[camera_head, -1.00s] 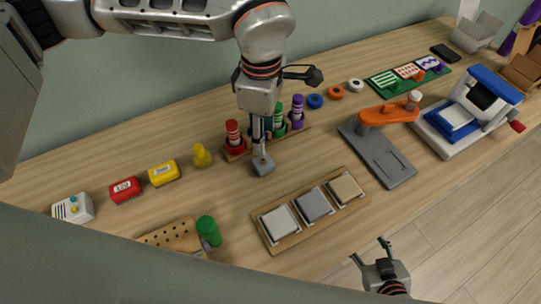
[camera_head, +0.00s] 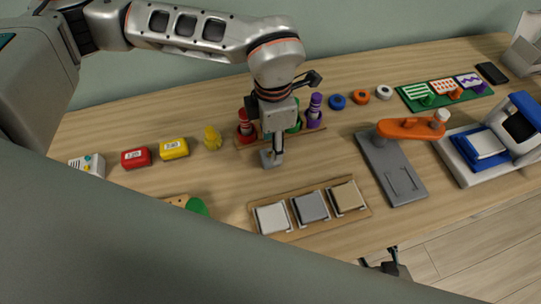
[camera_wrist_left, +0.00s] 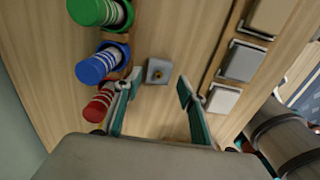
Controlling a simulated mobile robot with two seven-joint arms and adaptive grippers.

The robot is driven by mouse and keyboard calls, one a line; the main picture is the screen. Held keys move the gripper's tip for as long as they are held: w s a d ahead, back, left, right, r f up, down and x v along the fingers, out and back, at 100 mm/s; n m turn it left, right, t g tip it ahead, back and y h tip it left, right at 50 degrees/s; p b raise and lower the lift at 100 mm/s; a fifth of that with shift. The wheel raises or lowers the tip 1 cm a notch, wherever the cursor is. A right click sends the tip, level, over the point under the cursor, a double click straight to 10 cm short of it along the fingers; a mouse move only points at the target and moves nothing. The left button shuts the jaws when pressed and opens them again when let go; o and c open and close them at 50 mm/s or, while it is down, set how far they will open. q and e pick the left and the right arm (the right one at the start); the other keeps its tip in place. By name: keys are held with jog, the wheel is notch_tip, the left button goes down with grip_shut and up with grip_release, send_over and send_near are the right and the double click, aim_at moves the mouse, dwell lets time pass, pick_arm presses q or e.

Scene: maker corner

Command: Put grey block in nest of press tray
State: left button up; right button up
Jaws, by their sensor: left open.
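A small grey block (camera_head: 271,159) with a round dark spot on top stands on the table; it also shows in the left wrist view (camera_wrist_left: 158,70). My left gripper (camera_head: 275,148) points down just over it. In the left wrist view the gripper's fingers (camera_wrist_left: 156,86) are apart, with the block in line with the gap and nothing gripped. A grey plate (camera_head: 405,182) with an orange lever (camera_head: 408,128) has a rectangular outlined nest; I cannot tell whether this is the press tray. My right gripper (camera_head: 386,262) shows only partly at the lower edge.
A wooden tray (camera_head: 296,231) with white, grey and tan square pads lies in front of the block. A rack with red, green and purple cylinders (camera_head: 315,112) stands close behind my left gripper. A blue-and-white machine (camera_head: 490,150) stands right.

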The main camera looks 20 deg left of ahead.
pick_arm(q)
jog(key=f, duration=0.4)
jog(key=shift+a+f, duration=0.15)
jog(key=shift+a, duration=0.05)
jog(key=c, duration=1)
